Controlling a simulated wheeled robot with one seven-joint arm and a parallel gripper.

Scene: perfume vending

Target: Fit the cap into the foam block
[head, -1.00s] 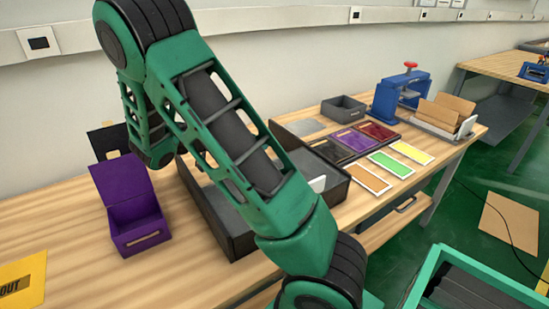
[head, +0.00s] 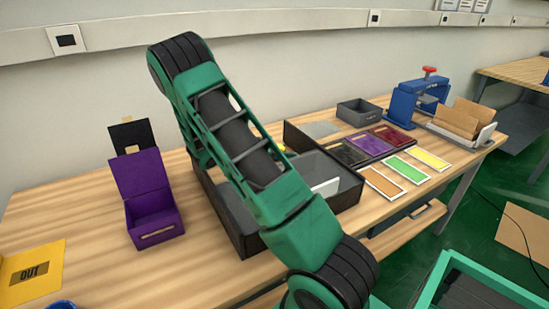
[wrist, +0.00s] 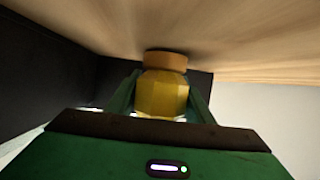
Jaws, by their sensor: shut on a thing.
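My gripper (wrist: 161,92) is shut on a clear yellow faceted piece (wrist: 160,97) with a round tan, wood-coloured end (wrist: 165,61). I cannot tell whether this tan end is the cap. In the head view my arm hides the gripper, and only a small yellow spot (head: 282,148) shows beside the arm. I cannot make out the foam block. An open purple box (head: 154,215) with its lid up stands left of my arm, and its inside is dark. A black divided tray (head: 345,197) lies partly behind my arm, with a white piece (head: 326,187) in it.
A black upright card (head: 130,135) stands behind the purple box. A yellow OUT mat (head: 50,255) lies at the left. Coloured panels (head: 405,169), a grey bin (head: 358,112) and a blue press (head: 415,98) are to the right. Bare table lies around the purple box.

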